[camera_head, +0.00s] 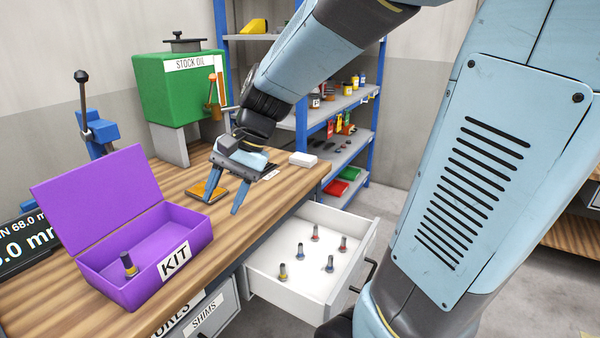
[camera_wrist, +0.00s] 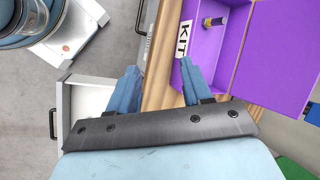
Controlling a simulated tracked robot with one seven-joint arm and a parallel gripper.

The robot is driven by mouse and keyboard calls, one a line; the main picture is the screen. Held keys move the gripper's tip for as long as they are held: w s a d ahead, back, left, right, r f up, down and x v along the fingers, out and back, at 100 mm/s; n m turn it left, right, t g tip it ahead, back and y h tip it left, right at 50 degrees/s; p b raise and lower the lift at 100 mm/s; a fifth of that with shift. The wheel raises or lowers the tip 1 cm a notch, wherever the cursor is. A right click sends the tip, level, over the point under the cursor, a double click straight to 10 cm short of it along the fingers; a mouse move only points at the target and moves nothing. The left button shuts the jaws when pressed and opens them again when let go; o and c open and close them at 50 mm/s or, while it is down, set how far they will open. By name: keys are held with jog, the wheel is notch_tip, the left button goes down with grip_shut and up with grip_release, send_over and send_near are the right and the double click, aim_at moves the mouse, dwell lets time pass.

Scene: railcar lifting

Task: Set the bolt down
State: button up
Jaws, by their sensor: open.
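In the wrist view the bolt (camera_wrist: 214,21) shows against the purple floor of the box (camera_wrist: 243,45). My gripper (camera_head: 222,208) is open, with nothing between its fingers, above the bench to the right of the box. In the wrist view its two blue fingers (camera_wrist: 158,70) are apart, with the bench edge between them. The gripper is apart from the bolt.
An open white drawer (camera_head: 278,279) below the bench holds several upright bolts with red or blue bands. The wooden bench (camera_head: 195,290) carries a green STOCK OIL tank (camera_head: 175,95), a small orange tray (camera_head: 200,188) and a blue lever device (camera_head: 95,128). The box's raised lid (camera_head: 95,200) stands behind it.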

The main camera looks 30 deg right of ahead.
jog(key=s+d+r+n+t+h, duration=0.5)
jog(key=s+d, duration=0.3)
jog(key=d, duration=0.3)
jog(key=shift+s+d+r+n+h, duration=0.3)
jog(key=shift+s+d+r+n, duration=0.1)
jog(key=shift+n, duration=0.1)
jog(key=shift+w, duration=0.1)
dwell(1.3)
